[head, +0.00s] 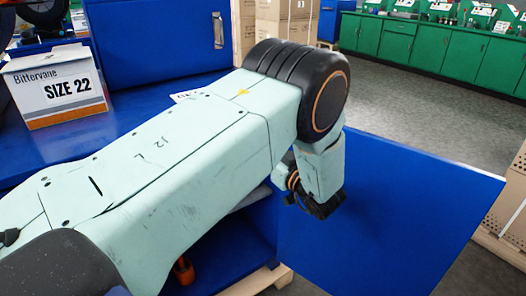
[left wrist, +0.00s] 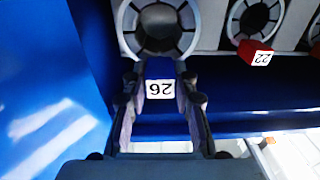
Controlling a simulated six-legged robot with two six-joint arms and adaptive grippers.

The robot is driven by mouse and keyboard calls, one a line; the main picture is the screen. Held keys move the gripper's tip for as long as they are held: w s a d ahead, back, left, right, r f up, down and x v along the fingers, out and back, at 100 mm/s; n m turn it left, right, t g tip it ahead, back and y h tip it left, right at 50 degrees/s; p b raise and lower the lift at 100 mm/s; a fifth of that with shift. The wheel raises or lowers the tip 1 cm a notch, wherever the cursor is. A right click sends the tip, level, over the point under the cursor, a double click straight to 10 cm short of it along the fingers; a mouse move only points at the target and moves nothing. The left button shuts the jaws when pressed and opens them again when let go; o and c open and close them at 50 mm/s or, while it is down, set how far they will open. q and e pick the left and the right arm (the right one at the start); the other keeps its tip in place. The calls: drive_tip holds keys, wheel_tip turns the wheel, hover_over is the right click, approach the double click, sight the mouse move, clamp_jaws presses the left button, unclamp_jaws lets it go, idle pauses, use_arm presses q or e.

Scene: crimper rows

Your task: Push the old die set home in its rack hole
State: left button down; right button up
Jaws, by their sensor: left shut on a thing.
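In the left wrist view a die set (left wrist: 130,18) with a dark round centre and grey segments sits at a hole of the pale rack (left wrist: 208,22). A blue tab with a white label (left wrist: 160,89) reading 26, upside down, is below it. My left gripper (left wrist: 160,104) is shut on this tab, one finger on each side. How deep the die set sits cannot be told. In the head view my left gripper (head: 318,203) is small, dark and partly hidden by its own wrist; the rack is hidden there. My right gripper is not in view.
Another die set (left wrist: 236,22) with a red tab (left wrist: 252,51) labelled 22 is to the right. A white and orange SIZE 22 box (head: 60,88) stands on the blue worktop (head: 150,115). A blue panel (head: 400,220) stands beside my gripper. Grey floor (head: 410,110) lies beyond.

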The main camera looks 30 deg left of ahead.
use_arm(q)
drive_tip(key=shift+r+p, duration=0.35)
drive_tip(key=shift+p, duration=0.2)
idle(1.4)
drive_tip(key=shift+b+x, duration=0.65)
drive_tip(key=shift+x, duration=2.6)
idle(0.8)
drive_tip(key=c, duration=1.1)
unclamp_jaws()
drive_tip(key=shift+f, duration=0.1)
drive_tip(key=shift+o, duration=0.6)
drive_tip(key=shift+f, duration=0.15)
drive_tip(key=shift+s+f, duration=0.1)
drive_tip(key=shift+f, duration=0.1)
drive_tip(key=v, duration=1.2)
drive_tip(key=shift+r, duration=0.25)
